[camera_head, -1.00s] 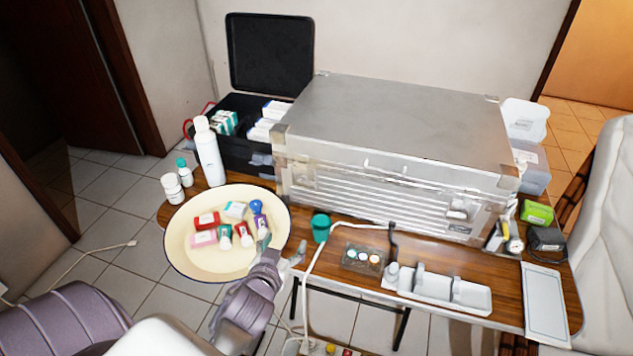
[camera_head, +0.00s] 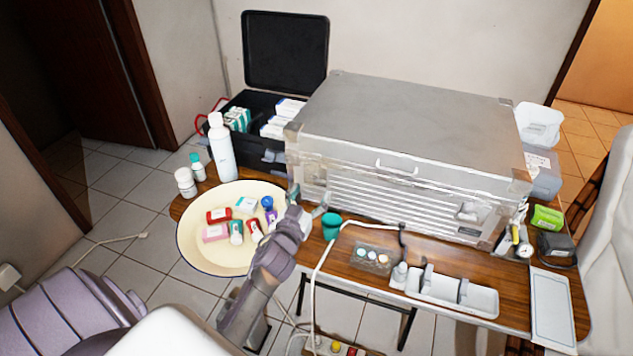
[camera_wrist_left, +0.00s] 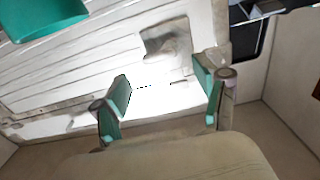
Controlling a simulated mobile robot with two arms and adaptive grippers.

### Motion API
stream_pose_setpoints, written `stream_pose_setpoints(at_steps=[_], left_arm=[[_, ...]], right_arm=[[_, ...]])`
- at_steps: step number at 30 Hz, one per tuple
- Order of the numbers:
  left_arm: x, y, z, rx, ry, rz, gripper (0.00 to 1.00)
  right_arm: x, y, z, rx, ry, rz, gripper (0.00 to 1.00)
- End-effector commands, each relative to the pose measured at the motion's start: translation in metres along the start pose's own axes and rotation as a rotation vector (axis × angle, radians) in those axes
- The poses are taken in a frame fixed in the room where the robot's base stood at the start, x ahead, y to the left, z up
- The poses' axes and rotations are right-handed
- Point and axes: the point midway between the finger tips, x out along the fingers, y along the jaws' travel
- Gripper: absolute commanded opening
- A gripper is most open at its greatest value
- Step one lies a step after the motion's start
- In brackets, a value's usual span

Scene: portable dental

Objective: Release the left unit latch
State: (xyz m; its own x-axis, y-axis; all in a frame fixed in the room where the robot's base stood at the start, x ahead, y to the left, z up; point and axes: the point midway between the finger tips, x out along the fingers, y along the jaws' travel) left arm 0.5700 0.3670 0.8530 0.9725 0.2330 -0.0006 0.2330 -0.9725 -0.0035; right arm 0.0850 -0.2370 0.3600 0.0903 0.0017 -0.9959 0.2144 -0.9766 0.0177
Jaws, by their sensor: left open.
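The silver metal unit case (camera_head: 400,120) stands on the wooden table with its lid down. Its front has a ribbed panel and a carry handle. The left unit latch (camera_wrist_left: 168,45) shows in the left wrist view as a recessed plate near the case's edge. In the head view the left front area is small, and whether the latch is fastened cannot be told. My left gripper (camera_head: 306,202) is open and empty, in front of the case's left front corner. In the left wrist view its teal-padded fingers (camera_wrist_left: 163,88) are spread, with the latch beyond and between them. My right gripper is not in view.
A cream round tray (camera_head: 200,250) with small bottles and boxes lies left of my gripper. A teal cup (camera_head: 331,226) stands close to its right. A white bottle (camera_head: 222,150) and an open black case (camera_head: 255,155) are behind. A white hose (camera_head: 325,255) crosses the table's front.

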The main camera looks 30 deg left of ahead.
Motion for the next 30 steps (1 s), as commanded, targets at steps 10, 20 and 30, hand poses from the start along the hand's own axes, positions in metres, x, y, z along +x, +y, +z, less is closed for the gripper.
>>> stream_pose_setpoints(at_steps=[10,20,30], left_arm=[[0.045,0.0,0.0,0.0,0.0,0.0,0.73],[0.048,0.0,0.0,0.0,-0.001,0.0,0.73],[0.048,0.0,0.0,0.0,0.0,0.001,0.18]], right_arm=[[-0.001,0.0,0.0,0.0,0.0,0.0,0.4],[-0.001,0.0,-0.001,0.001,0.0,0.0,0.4],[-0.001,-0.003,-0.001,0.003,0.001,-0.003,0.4]])
